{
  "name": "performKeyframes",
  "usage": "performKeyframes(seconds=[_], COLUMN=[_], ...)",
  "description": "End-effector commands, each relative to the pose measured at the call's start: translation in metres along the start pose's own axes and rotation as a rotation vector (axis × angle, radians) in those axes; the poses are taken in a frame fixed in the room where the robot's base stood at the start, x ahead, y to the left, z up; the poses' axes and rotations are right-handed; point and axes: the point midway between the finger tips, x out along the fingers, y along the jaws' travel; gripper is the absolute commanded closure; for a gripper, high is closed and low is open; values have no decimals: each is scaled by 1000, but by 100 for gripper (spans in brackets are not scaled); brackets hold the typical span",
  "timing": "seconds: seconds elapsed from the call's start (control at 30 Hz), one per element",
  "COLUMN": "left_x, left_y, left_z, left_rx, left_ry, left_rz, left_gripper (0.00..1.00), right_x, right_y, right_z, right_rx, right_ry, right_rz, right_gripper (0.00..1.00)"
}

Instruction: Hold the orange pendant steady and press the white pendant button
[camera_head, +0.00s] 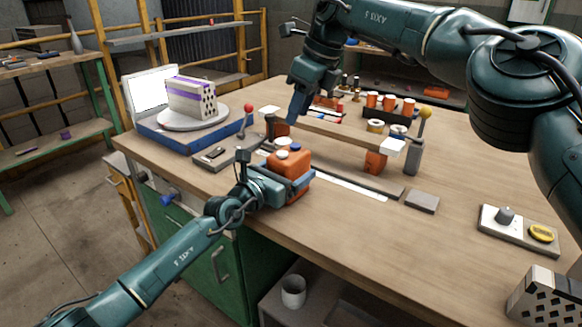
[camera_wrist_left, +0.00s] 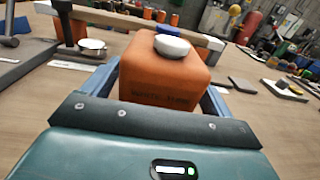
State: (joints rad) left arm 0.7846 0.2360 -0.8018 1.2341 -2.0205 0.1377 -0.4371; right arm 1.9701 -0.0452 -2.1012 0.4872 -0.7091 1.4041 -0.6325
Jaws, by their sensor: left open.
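The orange pendant (camera_head: 290,168) is a boxy block at the front of the workbench. It fills the middle of the left wrist view (camera_wrist_left: 165,78). On its top are the white pendant button (camera_wrist_left: 171,46) and a blue button (camera_wrist_left: 164,30) behind it. My left gripper (camera_head: 287,178) is open, with its blue fingers on both sides of the pendant. The wrist view does not clearly show contact. My right gripper (camera_head: 298,106) points down over the bench, above and behind the pendant and apart from it. Its jaw gap cannot be made out.
A beam-like fixture (camera_head: 340,135) with a yellow-knobbed lever (camera_head: 424,112) stands behind the pendant. A hollow brick (camera_head: 191,98) sits on a round turntable at the left. A switch plate (camera_head: 518,230) and another perforated brick (camera_head: 548,300) are at the right. The front-right benchtop is mostly clear.

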Motion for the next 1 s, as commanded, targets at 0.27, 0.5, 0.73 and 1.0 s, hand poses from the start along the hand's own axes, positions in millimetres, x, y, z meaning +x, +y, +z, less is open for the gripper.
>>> performKeyframes(seconds=[0.27, 0.5, 0.73, 1.0], left_x=[14, 14, 14, 14], left_y=[2, 3, 3, 3], left_z=[0, 0, 0, 0], left_rx=[3, 1, 1, 1], left_ry=[0, -1, 0, 0], left_rz=[4, 5, 5, 5], left_gripper=[15, 15, 28, 51], right_x=[0, 0, 0, 0], right_y=[0, 0, 0, 0], right_z=[0, 0, 0, 0], right_rx=[0, 0, 0, 0], right_ry=[0, 0, 0, 0], right_rz=[0, 0, 0, 0], right_gripper=[64, 64, 64, 64])
